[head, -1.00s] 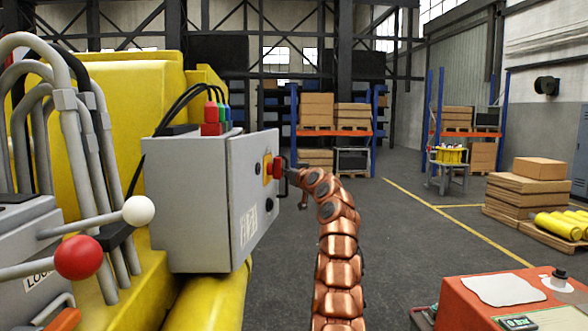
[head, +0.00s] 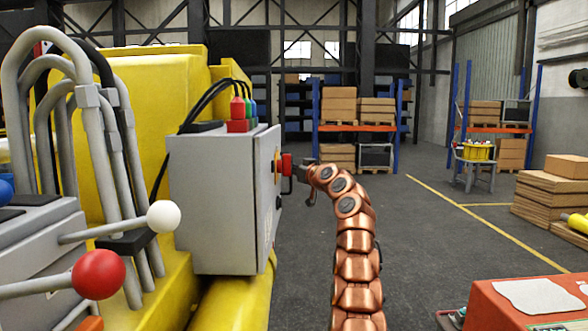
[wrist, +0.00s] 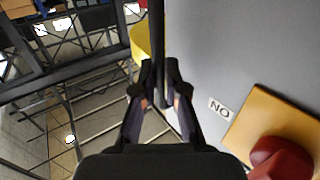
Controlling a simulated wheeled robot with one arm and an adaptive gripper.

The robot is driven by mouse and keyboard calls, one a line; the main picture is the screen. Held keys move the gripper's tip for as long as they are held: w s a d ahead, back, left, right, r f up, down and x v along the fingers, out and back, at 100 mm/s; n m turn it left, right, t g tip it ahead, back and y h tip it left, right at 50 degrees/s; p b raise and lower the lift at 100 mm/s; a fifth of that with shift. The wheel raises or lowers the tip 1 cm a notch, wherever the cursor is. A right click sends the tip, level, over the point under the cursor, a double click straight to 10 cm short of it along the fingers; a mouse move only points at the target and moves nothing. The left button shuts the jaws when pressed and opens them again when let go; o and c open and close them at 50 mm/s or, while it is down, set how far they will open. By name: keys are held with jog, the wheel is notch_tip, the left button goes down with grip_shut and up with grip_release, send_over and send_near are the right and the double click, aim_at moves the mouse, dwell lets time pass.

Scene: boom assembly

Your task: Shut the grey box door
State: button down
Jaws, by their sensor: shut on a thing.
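The grey box (head: 212,205) is fixed to the yellow machine, left of centre in the head view. Its door (head: 264,205) is seen nearly edge-on on the box's right side; I cannot tell whether a gap is left. In the wrist view the door (wrist: 240,50) fills the right side. A dark bar handle (wrist: 158,50) stands along it. My gripper (wrist: 160,92) is shut on this handle, with a finger on each side. In the head view my gripper (head: 302,172) is at the door's outer face, by the red switch knob (head: 286,163).
The red knob (wrist: 280,158) on its yellow plate is close to my gripper, right of it. Levers with a white ball (head: 164,215) and a red ball (head: 98,274) stand at left. An orange case (head: 520,305) is at lower right. The floor behind is open.

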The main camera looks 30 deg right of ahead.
aim_at(281, 192)
jog(key=shift+w+a+f, duration=0.2)
jog(key=shift+w+a, duration=0.4)
jog(key=shift+w, duration=0.05)
jog(key=shift+w+a+f, duration=0.2)
jog(key=shift+w+a, duration=0.4)
jog(key=shift+w, duration=0.05)
jog(key=shift+a, duration=0.1)
jog(key=c, duration=1.6)
grip_release()
jog(key=shift+w+f, duration=0.2)
jog(key=shift+w, duration=0.1)
jog(key=shift+o, duration=2)
jog(key=shift+a+r, duration=0.1)
jog(key=shift+r, duration=0.15)
jog(key=shift+s, duration=0.1)
jog(key=shift+s, duration=0.1)
jog(key=s, duration=1.1)
jog(key=shift+s+d, duration=0.35)
jog(key=shift+s, duration=0.05)
